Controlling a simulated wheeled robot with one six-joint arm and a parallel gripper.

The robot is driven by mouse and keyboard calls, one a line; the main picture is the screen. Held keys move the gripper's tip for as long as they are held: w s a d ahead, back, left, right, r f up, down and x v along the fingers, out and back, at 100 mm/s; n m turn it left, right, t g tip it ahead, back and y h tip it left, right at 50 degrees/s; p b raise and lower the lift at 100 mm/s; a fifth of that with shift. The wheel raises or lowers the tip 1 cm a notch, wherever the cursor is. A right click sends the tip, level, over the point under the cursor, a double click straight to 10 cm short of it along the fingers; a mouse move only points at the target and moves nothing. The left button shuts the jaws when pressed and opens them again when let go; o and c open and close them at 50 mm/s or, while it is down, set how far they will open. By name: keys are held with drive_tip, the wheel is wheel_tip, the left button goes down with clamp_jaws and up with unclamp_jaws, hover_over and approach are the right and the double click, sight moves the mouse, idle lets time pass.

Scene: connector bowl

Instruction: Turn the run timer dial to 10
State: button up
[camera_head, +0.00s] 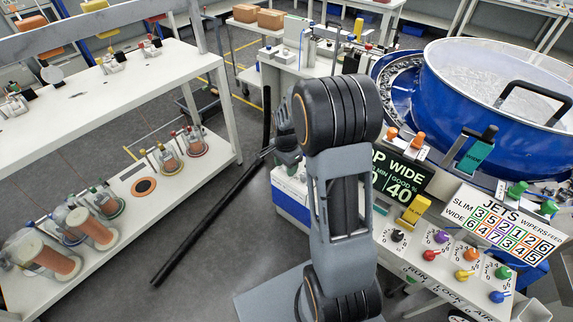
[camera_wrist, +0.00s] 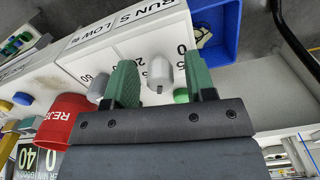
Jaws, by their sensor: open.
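In the wrist view, my gripper (camera_wrist: 157,66) is open. Its two green fingers reach toward a white panel, one on either side of a pale grey-white knob (camera_wrist: 160,72). The knob has a small dark mark at its lower end. Printed numbers, including 0 and 20, show around it, and a "RUN S" label (camera_wrist: 152,10) is above it. I cannot tell whether the fingers touch the knob. Part of the dial face is hidden by the fingers. In the head view, my arm hides this panel and most of the gripper.
A grey knob (camera_wrist: 98,88) and a green knob (camera_wrist: 181,96) are close beside the fingers. A red "REJE" container (camera_wrist: 66,120) stands at left, and a blue bin (camera_wrist: 216,28) lies beyond the panel. Coloured dials and the blue bowl (camera_head: 455,95) are at right.

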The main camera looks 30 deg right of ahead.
drive_tip(key=c, duration=0.9)
drive_tip(key=n, duration=0.5)
drive_tip(key=shift+b, duration=0.35)
drive_tip(key=shift+r, duration=0.1)
drive_tip(key=o, duration=0.9)
wheel_tip(320, 180, up, 14)
